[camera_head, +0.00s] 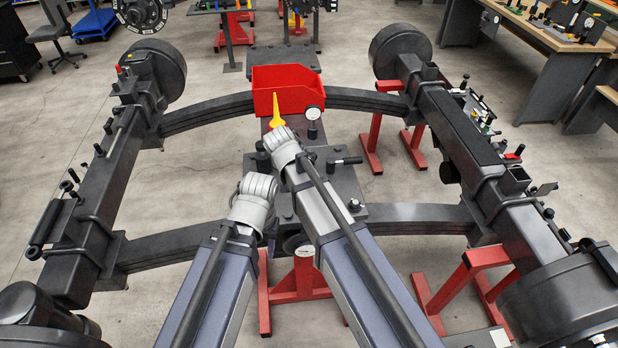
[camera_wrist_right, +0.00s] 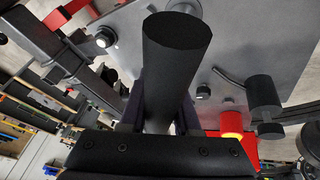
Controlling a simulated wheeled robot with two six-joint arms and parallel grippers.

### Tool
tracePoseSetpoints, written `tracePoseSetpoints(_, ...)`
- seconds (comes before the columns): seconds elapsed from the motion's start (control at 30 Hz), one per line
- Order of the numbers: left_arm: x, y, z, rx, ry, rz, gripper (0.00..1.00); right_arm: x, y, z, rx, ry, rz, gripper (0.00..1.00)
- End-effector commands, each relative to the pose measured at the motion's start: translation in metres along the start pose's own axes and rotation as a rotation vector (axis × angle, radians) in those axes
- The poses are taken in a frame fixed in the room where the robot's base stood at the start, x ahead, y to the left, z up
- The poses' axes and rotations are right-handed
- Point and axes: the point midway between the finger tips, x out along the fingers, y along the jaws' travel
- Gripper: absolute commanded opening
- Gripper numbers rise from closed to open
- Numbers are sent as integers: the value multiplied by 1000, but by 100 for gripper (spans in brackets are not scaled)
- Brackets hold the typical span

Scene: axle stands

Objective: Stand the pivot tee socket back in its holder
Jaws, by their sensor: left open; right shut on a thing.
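My right gripper (camera_wrist_right: 160,115) is shut on a thick black cylinder, which I take for part of the pivot tee socket (camera_wrist_right: 176,60). The cylinder rises between the two fingers and hides what lies behind it. In the head view the right wrist covers this gripper and most of what it holds. My left gripper (camera_head: 270,233) is largely hidden behind its own wrist in the head view, low over the middle plate; it is open. I cannot make out the holder for certain. A grey plate (camera_wrist_right: 230,45) with dark fittings lies behind the held cylinder.
A red bin (camera_head: 287,82) stands at the back of the middle bench, with a yellow funnel-like piece (camera_head: 276,112) and a round dial (camera_head: 313,114) before it. Dark frame rails (camera_head: 110,165) flank both sides.

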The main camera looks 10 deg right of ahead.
Motion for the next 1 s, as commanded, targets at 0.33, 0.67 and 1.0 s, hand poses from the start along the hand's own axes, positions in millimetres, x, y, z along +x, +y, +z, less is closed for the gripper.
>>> tracePoseSetpoints(0.33,6,1,0,0,0,0,50,5,-1,2,0,0,0,38)
tracePoseSetpoints(0.67,6,0,0,0,0,0,50,6,-1,2,0,0,0,65)
tracePoseSetpoints(1.0,1,0,0,11,1,-1,50,1,1,0,0,0,0,65)
